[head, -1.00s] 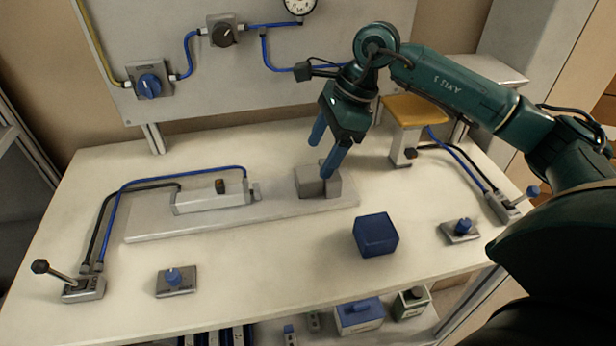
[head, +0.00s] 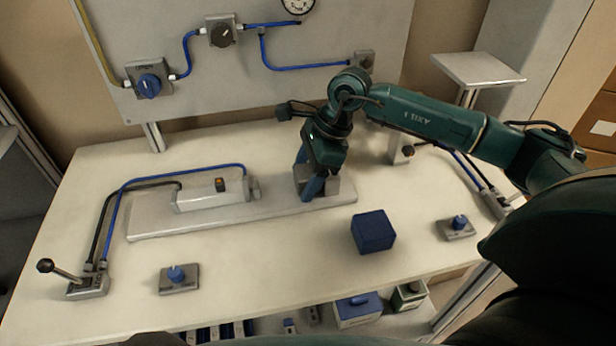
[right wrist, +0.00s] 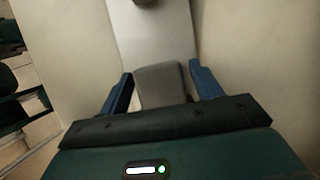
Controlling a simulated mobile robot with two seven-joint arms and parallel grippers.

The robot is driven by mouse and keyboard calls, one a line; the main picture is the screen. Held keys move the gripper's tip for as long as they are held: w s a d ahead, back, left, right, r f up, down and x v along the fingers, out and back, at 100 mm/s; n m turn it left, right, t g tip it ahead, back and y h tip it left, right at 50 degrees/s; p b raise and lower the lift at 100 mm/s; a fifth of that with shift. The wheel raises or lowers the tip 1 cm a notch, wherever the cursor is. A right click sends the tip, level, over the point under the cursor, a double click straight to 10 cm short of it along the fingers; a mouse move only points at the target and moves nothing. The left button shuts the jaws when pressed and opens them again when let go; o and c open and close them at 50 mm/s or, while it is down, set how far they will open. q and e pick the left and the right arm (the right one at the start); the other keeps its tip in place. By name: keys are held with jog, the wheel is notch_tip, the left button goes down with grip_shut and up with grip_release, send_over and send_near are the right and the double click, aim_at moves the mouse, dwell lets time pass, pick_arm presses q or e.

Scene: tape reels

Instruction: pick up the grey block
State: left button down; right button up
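The grey block (head: 341,188) sits at the right end of the light grey base plate (head: 240,217) on the table, partly hidden behind my right gripper. My right gripper (head: 307,183) points down over the block, its blue fingers reaching low around it. In the right wrist view the grey block (right wrist: 161,84) lies between the two spread fingers of my right gripper (right wrist: 162,88), with a gap showing on each side. The gripper is open and the block appears to rest on the plate. My left gripper is not in view.
A dark blue cube (head: 373,231) stands in front of the plate, to the right. A grey fixture with a blue hose (head: 210,196) is on the plate's left part. Knob boxes (head: 178,278) and a lever box (head: 86,283) stand along the front. The middle front is clear.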

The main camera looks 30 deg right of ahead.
jog(key=c, duration=0.9)
jog(key=shift+r, duration=0.15)
jog(key=shift+c, duration=0.2)
